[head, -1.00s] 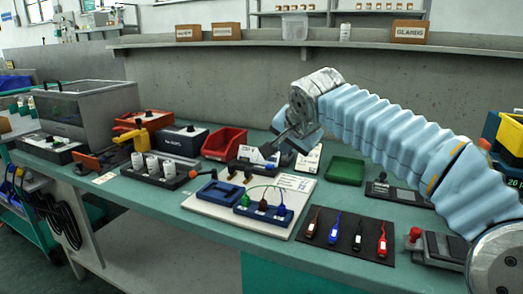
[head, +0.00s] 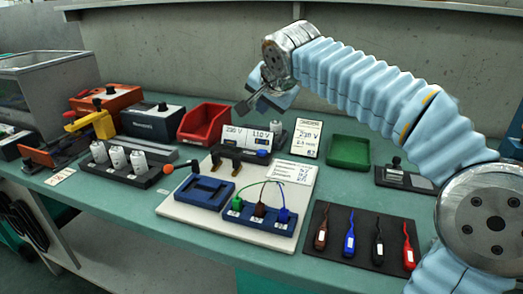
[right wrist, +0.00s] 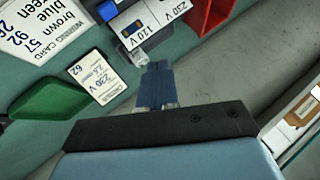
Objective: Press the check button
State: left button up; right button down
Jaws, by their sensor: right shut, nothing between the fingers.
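I see no label that reads as a check button. A low tester-like unit (head: 405,178) with a black knob on top (head: 396,162) and a small display lies at the right of the bench. A white voltage unit (head: 245,140), marked 230 V and 110 V, has a blue switch (head: 262,153); it also shows in the right wrist view (right wrist: 152,20). My right gripper (head: 248,104) is shut and empty, above and behind this unit in the picture. Its blue fingers (right wrist: 155,72) point towards the unit in the right wrist view. My left gripper is out of view.
A white board (head: 180,208) holds a blue terminal block (head: 260,217) with green, brown and blue wires. A black mat (head: 335,250) bears several coloured leads. A red bin (head: 204,122), an order card (head: 306,138) and a green tray (head: 348,152) stand behind. Black-knobbed boxes (head: 150,122) stand left.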

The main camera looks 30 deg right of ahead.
jog(key=f, duration=0.1)
jog(key=b, duration=0.3)
send_over(264, 153)
notch_tip(264, 153, down, 6)
jog(key=shift+f, duration=0.15)
jog(key=shift+f+b, duration=0.55)
jog(key=shift+b, duration=0.2)
jog(key=shift+f, duration=0.1)
dwell(1.1)
jog(key=shift+f+b, duration=0.3)
jog(key=shift+b, duration=0.2)
jog(key=shift+f+b, duration=0.45)
jog(key=shift+b, duration=0.05)
dwell(0.4)
jog(key=shift+r, duration=0.15)
jog(key=shift+r+p, duration=0.65)
jog(key=shift+r, duration=0.1)
